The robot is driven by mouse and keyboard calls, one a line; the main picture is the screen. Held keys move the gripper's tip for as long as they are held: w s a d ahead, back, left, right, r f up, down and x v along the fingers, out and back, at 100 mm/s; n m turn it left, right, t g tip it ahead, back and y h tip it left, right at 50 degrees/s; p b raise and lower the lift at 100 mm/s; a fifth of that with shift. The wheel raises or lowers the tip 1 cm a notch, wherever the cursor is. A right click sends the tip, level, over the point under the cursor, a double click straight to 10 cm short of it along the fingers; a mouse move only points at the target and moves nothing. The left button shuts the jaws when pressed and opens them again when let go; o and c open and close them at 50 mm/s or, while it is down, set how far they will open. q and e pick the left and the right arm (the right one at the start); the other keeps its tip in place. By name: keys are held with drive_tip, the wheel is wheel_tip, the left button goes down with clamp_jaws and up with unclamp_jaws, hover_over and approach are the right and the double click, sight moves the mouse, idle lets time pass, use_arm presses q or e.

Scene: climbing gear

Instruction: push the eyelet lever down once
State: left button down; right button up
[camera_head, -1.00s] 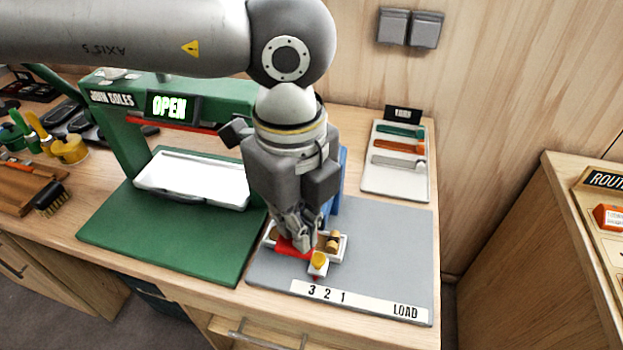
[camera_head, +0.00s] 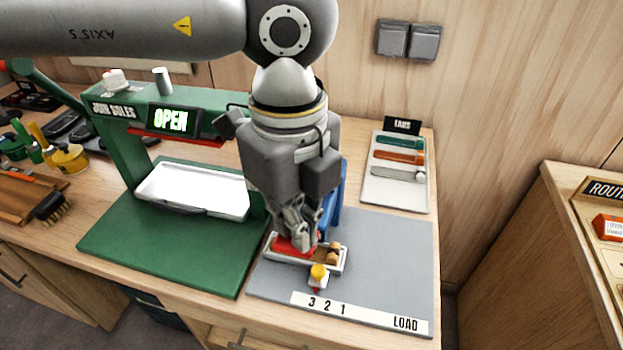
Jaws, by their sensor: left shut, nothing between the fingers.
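My left gripper (camera_head: 303,243) points down, shut and empty, over a red part (camera_head: 292,246) that sits at a white-rimmed tray (camera_head: 274,256) on the grey base plate (camera_head: 390,255). Its fingertips look to be at or touching the red part; I cannot tell which. The red part may be the end of the eyelet lever, but the gripper hides much of it. A blue upright (camera_head: 334,200) of the eyelet machine shows behind the gripper, mostly hidden. A small yellow-topped piece (camera_head: 319,274) stands at the tray's front edge. My right gripper is not in view.
A green press (camera_head: 125,150) with an "OPEN" display (camera_head: 172,119) and a white tray (camera_head: 192,189) stands to the left. A tray of coloured tabs (camera_head: 394,196) lies behind right. The plate's right side, by the "LOAD" label (camera_head: 405,323), is clear.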

use_arm(q)
wheel_tip(320, 180, up, 9)
drive_tip(key=p, duration=0.4)
idle(0.4)
drive_tip(key=shift+f, duration=0.1)
